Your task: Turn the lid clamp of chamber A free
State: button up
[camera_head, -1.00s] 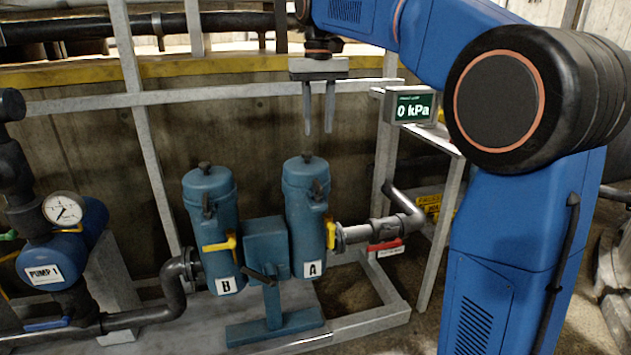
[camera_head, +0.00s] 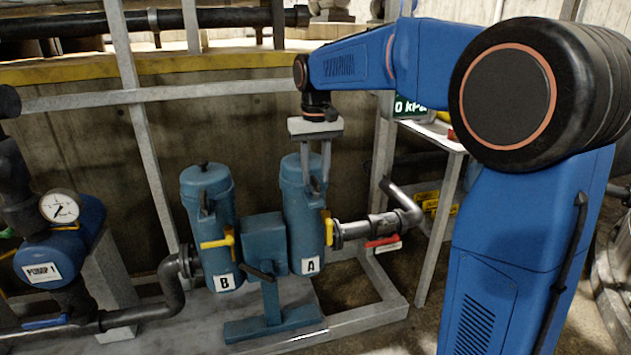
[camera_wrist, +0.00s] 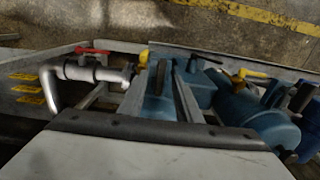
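Chamber A (camera_head: 303,225) is an upright blue canister with an "A" label; its top is partly hidden by my gripper. Its dark lid clamp (camera_head: 314,186) is on the upper front side, close to my fingertips. My gripper (camera_head: 315,185) points down there with its two fingers apart, one on either side of the clamp as seen from the head camera. I cannot tell whether they touch it.
Chamber B (camera_head: 210,235) stands left of A, with a blue box (camera_head: 264,240) between them. Yellow handles (camera_head: 328,228) and a red-handled pipe valve (camera_head: 382,241) are close by. A pressure display (camera_head: 408,106) is partly hidden by my arm. A grey rail (camera_head: 230,92) runs behind.

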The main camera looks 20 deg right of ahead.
jog(key=shift+f, duration=1.25)
grip_shut()
